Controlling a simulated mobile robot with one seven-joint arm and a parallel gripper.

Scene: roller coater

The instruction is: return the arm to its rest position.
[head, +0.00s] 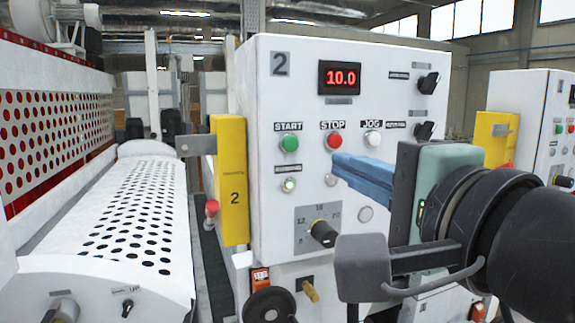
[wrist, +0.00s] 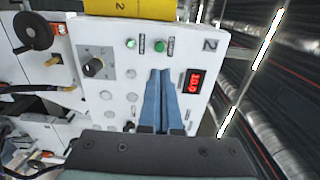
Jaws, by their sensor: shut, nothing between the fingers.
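My gripper (head: 337,166) has blue fingers and points left in the head view, in front of the white control panel (head: 285,75) marked 2. The fingers lie together, with nothing seen between them. They hide part of the panel below the red STOP button (head: 333,140). In the wrist view, my gripper (wrist: 159,73) shows as two blue fingers side by side over the panel, with the red display (wrist: 193,81) to their right. I cannot tell the exact gap between fingertips and panel.
A yellow box (head: 231,175) sits on the panel's left edge. A black-knobbed dial (head: 322,233) and a handwheel (head: 269,304) stick out below. A perforated white cover (head: 130,215) lies at left. A second panel (head: 535,95) stands at right.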

